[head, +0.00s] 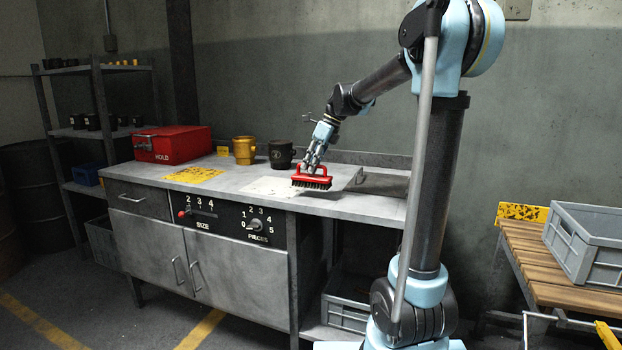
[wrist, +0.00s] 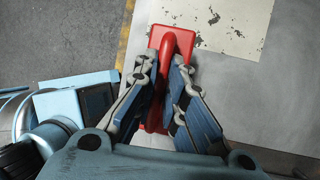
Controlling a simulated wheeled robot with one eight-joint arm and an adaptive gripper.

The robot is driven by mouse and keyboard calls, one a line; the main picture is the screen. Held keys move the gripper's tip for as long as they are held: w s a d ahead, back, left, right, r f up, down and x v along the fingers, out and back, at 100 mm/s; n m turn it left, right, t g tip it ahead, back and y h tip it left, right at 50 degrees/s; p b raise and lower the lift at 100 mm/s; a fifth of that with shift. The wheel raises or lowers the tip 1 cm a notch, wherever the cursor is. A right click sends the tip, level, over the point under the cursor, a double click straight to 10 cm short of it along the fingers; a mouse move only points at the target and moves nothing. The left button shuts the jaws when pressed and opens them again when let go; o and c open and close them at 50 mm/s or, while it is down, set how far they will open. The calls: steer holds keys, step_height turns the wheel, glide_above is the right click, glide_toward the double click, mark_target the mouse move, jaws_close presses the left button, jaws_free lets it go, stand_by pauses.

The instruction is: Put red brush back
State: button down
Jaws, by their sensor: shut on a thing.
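The red brush (head: 312,179) has a red back and handle with dark bristles pointing down. My gripper (head: 314,164) is shut on its handle, over the front part of the grey workbench. I cannot tell whether the bristles touch the bench top. In the wrist view the brush (wrist: 172,45) lies between the two fingers of my gripper (wrist: 170,72). A pale worn patch (head: 272,187) on the bench top lies just left of the brush. It also shows in the wrist view (wrist: 225,22).
A red box (head: 175,145) marked HOLD, a yellow mug (head: 244,150) and a dark mug (head: 281,153) stand along the back of the bench (head: 225,172). A yellow worn patch (head: 193,175) is at left. A grey crate (head: 585,240) sits on a slatted wooden table at right.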

mark_target(311, 176)
steer(key=shift+f, duration=1.95)
steer(key=c, duration=1.7)
jaws_free()
steer(key=shift+s, duration=0.1)
steer(key=shift+o, duration=0.2)
